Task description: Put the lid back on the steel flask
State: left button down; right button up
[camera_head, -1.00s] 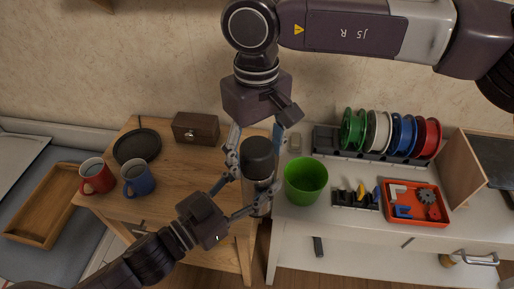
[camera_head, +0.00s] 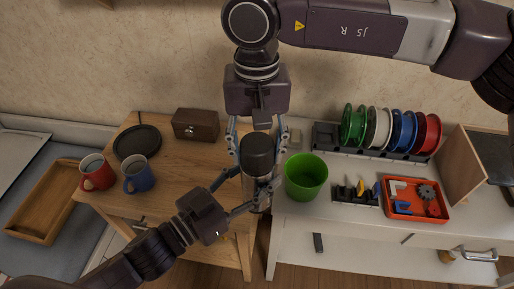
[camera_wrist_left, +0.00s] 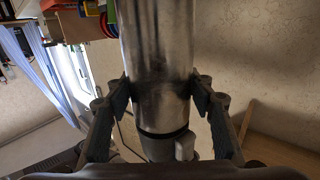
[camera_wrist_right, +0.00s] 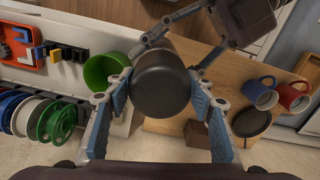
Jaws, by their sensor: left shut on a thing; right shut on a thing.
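The steel flask (camera_head: 256,187) is upright in front of the gap between the two tables. My left gripper (camera_head: 254,186) is shut around its body from the left; the shiny metal wall fills the middle of the left wrist view (camera_wrist_left: 160,85). The black lid (camera_head: 257,148) is over the flask's top. My right gripper (camera_head: 257,152) comes from above and is shut on the lid, one finger on each side. The right wrist view shows the lid's round dark top (camera_wrist_right: 160,88) between the blue-grey fingers. The joint between lid and flask is hidden, so I cannot tell whether it is seated.
A green cup (camera_head: 306,178) stands close to the right of the flask. A blue mug (camera_head: 139,178), a red mug (camera_head: 97,175), a black plate (camera_head: 137,142) and a wooden box (camera_head: 196,125) are left. Spools (camera_head: 390,132) and an orange tray (camera_head: 414,213) are right.

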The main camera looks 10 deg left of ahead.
jog(key=m, duration=3.4)
jog(key=shift+w, duration=0.1)
jog(key=m, duration=1.1)
jog(key=shift+f, duration=0.1)
jog(key=o, duration=1.3)
